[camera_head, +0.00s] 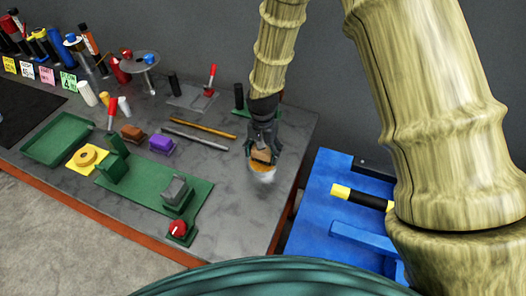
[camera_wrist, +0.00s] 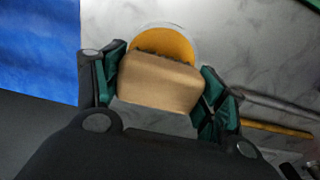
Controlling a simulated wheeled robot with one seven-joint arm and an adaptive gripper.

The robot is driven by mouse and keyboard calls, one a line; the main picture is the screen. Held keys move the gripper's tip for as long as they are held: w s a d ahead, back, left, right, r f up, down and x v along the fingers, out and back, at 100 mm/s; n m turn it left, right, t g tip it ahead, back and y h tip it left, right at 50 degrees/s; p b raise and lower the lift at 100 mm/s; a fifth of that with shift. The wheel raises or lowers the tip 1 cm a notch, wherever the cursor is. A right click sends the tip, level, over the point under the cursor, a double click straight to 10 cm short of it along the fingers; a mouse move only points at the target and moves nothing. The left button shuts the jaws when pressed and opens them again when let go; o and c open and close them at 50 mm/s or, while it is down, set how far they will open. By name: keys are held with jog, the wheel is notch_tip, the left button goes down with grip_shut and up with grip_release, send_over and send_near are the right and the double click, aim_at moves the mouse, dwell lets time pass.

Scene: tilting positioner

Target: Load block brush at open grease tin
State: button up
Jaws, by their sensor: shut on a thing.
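My gripper (camera_head: 263,143) is shut on the block brush (camera_wrist: 160,82), a tan wooden block with a thin dark bristle edge on its far side in the wrist view. The brush also shows between the fingers in the head view (camera_head: 262,155). The open grease tin (camera_head: 262,176) is a pale round tin with orange-yellow grease (camera_wrist: 165,42) inside, near the table's right end. The brush is over the tin and covers part of the grease. I cannot tell whether the bristles touch the grease.
A silver rod and a yellow rod (camera_head: 203,128) lie left of the tin. Brown (camera_head: 132,133) and purple (camera_head: 161,144) blocks, a green fixture (camera_head: 150,192) with a red knob (camera_head: 179,228), and a green tray (camera_head: 58,139) stand farther left. A blue surface (camera_head: 318,215) lies beyond the table's right edge.

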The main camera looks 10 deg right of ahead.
jog(key=shift+f, duration=0.5)
dwell(1.6)
jog(key=shift+r, duration=0.1)
jog(key=shift+r+p, duration=2.35)
jog(key=shift+r, duration=1.1)
